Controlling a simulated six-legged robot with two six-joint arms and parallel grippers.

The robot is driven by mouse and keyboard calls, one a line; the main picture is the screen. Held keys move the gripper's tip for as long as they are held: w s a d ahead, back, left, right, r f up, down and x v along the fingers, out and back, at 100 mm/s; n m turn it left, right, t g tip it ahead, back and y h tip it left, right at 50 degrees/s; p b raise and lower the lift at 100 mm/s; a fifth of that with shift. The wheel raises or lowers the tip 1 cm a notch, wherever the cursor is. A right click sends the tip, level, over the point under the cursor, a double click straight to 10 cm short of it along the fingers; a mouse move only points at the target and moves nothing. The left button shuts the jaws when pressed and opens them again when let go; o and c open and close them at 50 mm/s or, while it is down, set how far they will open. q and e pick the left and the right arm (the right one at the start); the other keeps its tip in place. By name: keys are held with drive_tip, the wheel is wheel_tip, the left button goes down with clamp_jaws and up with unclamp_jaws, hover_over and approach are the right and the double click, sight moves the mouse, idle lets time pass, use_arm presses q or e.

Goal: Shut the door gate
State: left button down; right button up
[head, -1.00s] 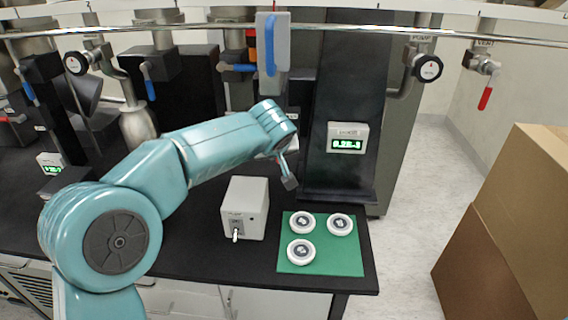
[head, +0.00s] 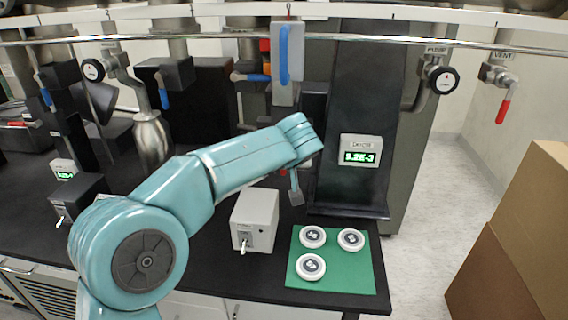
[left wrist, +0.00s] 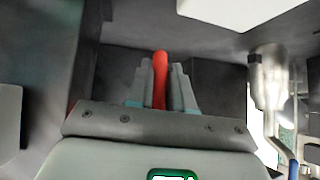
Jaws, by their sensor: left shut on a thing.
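My left arm reaches in from the left over the bench in the head view. Its left gripper (left wrist: 160,88) is shut on a red handle (left wrist: 160,65) in the left wrist view, the handle standing upright between the two grey fingers. In the head view my arm hides most of the gripper and handle; only a grey part hangs below the wrist, in front of the dark column. A grey block with a blue lever (head: 284,54) is above the wrist. I cannot tell which part is the door gate itself. My right gripper is not in view.
A grey box with a switch (head: 254,220) and a green mat (head: 345,277) with three white round pieces are on the black bench below the arm. Cardboard boxes (head: 515,245) stand at the right; a rail runs across the top.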

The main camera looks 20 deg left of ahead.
use_arm(q)
drive_tip(key=c, duration=1.4)
unclamp_jaws()
drive_tip(key=shift+s+a, duration=0.1)
drive_tip(key=shift+a, duration=0.3)
drive_tip(key=shift+o, duration=1.3)
drive_tip(key=shift+s+a, duration=0.1)
drive_tip(key=shift+a, duration=0.05)
drive_tip(key=shift+d, duration=0.25)
drive_tip(key=v, duration=1.6)
drive_tip(key=shift+d, duration=0.2)
